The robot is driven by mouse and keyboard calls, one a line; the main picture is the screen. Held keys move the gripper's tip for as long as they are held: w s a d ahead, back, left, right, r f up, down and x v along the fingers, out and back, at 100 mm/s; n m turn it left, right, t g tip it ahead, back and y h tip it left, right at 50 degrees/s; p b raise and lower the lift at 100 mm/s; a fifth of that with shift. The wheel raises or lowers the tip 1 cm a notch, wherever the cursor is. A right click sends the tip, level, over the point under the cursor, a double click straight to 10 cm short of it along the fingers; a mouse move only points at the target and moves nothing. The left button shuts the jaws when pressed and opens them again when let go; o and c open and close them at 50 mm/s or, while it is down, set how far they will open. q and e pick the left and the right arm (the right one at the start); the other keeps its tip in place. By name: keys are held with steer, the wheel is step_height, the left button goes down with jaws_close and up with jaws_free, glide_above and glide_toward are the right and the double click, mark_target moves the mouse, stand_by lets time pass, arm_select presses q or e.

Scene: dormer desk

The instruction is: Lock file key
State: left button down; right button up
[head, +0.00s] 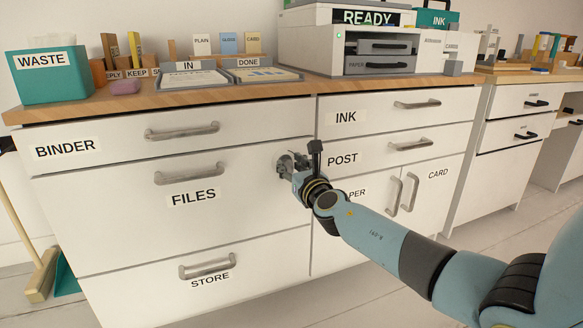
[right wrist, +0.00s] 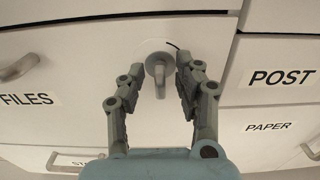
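The file key (right wrist: 158,72) is a grey key with a round collar in the upper right of the white FILES drawer front (head: 235,190). Its bow hangs down in the right wrist view. My right gripper (right wrist: 161,80) is open, with one finger on each side of the key and a gap showing on both sides. In the head view my right gripper (head: 293,166) is at the lock and mostly covers the key. The FILES drawer looks closed. My left gripper is not in view.
The FILES handle (head: 188,174) is left of the lock. The POST drawer (head: 385,150) and the PAPER and CARD doors are to the right. Trays, a WASTE bin (head: 50,85) and a printer (head: 350,45) stand on the desktop. A broom (head: 42,275) stands at the left.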

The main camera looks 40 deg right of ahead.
steer(key=shift+c, duration=0.3)
jaws_close()
